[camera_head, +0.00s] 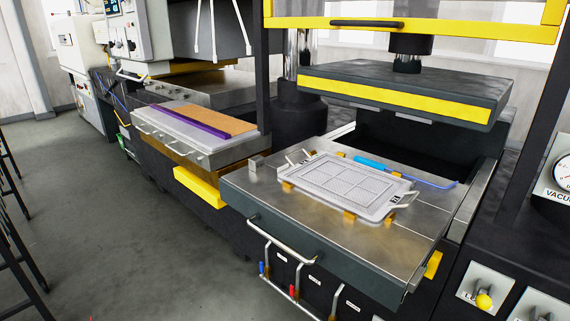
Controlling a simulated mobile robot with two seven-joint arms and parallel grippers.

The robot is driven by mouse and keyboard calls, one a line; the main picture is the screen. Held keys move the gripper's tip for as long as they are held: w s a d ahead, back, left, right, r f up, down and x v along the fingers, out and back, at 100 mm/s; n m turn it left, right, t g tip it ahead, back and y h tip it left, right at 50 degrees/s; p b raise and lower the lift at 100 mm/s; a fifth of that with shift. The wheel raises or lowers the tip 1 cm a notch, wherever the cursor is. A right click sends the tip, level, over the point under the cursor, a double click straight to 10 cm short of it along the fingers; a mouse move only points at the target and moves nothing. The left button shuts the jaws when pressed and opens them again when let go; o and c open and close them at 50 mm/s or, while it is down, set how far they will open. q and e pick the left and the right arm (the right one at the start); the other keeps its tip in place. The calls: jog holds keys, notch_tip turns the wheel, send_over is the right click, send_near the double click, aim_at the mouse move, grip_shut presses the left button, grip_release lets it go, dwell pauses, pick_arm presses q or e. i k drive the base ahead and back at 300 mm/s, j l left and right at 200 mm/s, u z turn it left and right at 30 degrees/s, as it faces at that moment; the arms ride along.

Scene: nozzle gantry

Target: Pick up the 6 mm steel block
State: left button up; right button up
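A small grey metal block (256,163) stands at the back left corner of the steel press table (275,205). It is the only loose block I can make out, but no size marking is readable, so I cannot tell if it is the 6 mm one. Neither of my grippers is in view.
A grey gridded plate with handles (355,184) rests on brass-coloured supports on the table. A blue-handled tool (405,173) lies behind it. The raised press platen (405,90) overhangs the back. A rail handle (282,240) runs along the table's front.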

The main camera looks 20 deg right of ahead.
aim_at(255, 163)
jog(key=i+j+z, duration=0.1)
jog(key=z, duration=0.3)
jog(key=i+j+z, duration=0.1)
jog(key=z, duration=0.25)
jog(key=j+z, duration=0.15)
jog(key=z, duration=0.25)
jog(key=i+j+z, duration=0.1)
jog(key=j+z, duration=0.15)
jog(key=j, duration=0.2)
jog(key=i+j+z, duration=0.1)
jog(key=j+z, duration=0.2)
jog(key=j, duration=0.15)
jog(key=j+z, duration=0.35)
jog(key=j, duration=1.45)
jog(key=k, duration=0.05)
